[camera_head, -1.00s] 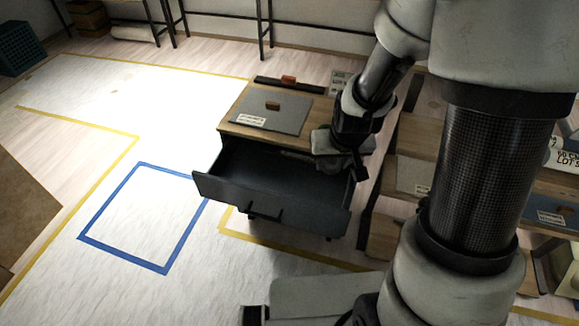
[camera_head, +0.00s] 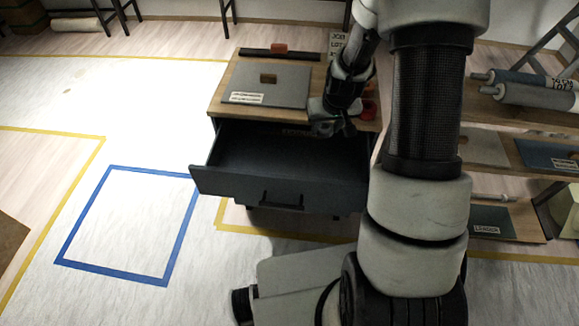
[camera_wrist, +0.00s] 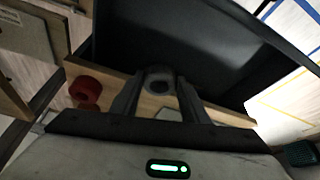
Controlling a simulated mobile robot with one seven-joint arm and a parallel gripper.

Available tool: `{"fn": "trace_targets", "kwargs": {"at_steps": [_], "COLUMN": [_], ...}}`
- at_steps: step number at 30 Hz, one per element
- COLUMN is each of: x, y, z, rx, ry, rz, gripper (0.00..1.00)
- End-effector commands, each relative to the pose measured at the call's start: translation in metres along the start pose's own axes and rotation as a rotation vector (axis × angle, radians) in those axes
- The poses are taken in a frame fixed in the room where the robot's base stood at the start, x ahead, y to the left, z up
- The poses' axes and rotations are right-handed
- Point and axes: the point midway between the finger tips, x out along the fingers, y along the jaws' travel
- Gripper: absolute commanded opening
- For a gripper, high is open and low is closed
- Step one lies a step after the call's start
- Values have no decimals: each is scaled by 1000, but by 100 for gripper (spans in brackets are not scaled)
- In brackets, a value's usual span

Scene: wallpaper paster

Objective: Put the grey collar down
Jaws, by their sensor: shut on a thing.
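In the wrist view, the grey collar (camera_wrist: 159,74), a short ring with a dark bore, sits between the two fingers of my gripper (camera_wrist: 158,90). The gripper is shut on it. In the head view, my gripper (camera_head: 332,128) is over the right front part of the wooden cabinet top, near the open drawer's rear right corner. I cannot make out the collar there. The dark drawer (camera_head: 270,158) is pulled out, and the part of its floor that shows is bare. It also shows in the wrist view (camera_wrist: 185,35) beyond the collar.
Red round parts (camera_wrist: 86,90) lie on the cabinet top beside the gripper. A grey plate (camera_head: 268,85) with a label covers the top's left part. A dark bar with a red block (camera_head: 279,48) lies behind it. Shelves with rolls (camera_head: 530,90) stand at right.

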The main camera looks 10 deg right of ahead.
Motion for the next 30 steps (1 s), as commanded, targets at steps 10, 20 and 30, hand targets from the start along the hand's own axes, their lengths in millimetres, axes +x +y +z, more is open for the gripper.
{"fn": "trace_targets", "kwargs": {"at_steps": [10, 20, 30], "x": [165, 186, 194], "y": [76, 56, -33], "z": [18, 11, -11], "rx": [61, 62, 60], "ry": [4, 8, 7], "rz": [11, 10, 11], "gripper": [14, 14, 14]}}
